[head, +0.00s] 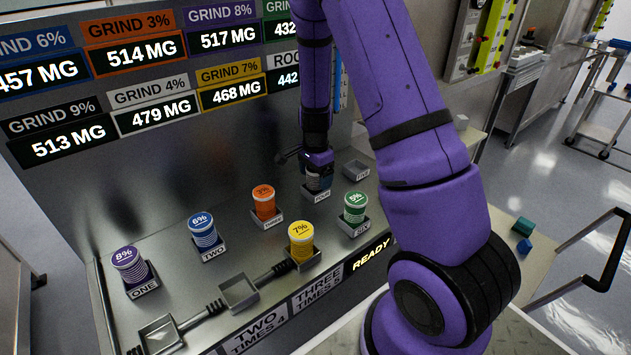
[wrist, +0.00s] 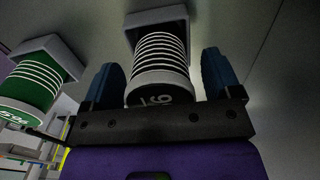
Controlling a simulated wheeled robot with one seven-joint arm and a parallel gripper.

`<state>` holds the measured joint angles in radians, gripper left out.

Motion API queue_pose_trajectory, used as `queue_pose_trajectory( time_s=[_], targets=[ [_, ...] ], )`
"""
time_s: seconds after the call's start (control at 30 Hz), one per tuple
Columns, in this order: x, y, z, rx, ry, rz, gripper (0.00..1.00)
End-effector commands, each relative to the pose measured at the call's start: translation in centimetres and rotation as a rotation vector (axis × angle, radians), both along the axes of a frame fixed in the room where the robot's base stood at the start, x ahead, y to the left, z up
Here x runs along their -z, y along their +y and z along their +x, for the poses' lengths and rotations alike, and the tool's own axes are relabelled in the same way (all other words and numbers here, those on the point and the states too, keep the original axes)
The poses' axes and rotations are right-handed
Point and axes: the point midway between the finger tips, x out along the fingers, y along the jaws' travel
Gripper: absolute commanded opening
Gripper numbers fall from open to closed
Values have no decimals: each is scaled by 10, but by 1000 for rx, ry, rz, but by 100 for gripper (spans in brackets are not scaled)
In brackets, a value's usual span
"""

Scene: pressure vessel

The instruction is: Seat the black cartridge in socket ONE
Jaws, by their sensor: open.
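The black cartridge (wrist: 158,65) has white rings and a cap that seems to read 9%. It stands in a grey socket (wrist: 155,17), which the head view shows as FOUR (head: 321,197). My gripper (head: 318,178) is over it, with its blue fingers apart on either side of the cartridge. In the wrist view, a gap shows on the right side; contact on the left is hard to judge. My gripper hides most of the cartridge in the head view. Socket ONE (head: 145,291) holds a purple cartridge (head: 130,264) marked 8%.
Blue (head: 202,230), orange (head: 264,203) and green (head: 355,207) cartridges stand in TWO, THREE and SIX. The yellow cartridge (head: 301,241) stands in a front holder. Two other front holders (head: 239,292) (head: 160,335) and socket FIVE (head: 357,169) look empty. A panel stands behind.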

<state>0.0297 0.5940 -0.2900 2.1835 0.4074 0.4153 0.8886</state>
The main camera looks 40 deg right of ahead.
Motion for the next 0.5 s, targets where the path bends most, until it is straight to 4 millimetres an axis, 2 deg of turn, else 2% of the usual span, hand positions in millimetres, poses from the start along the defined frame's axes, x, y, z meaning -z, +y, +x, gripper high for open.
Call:
queue_pose_trajectory(
  time_s=[0.1,0.37,0.5],
  targets=[
    [10,0,0,1,0,0,84],
    [12,0,0,0,-1,0,84],
    [12,0,0,0,-1,0,54]
  ],
)
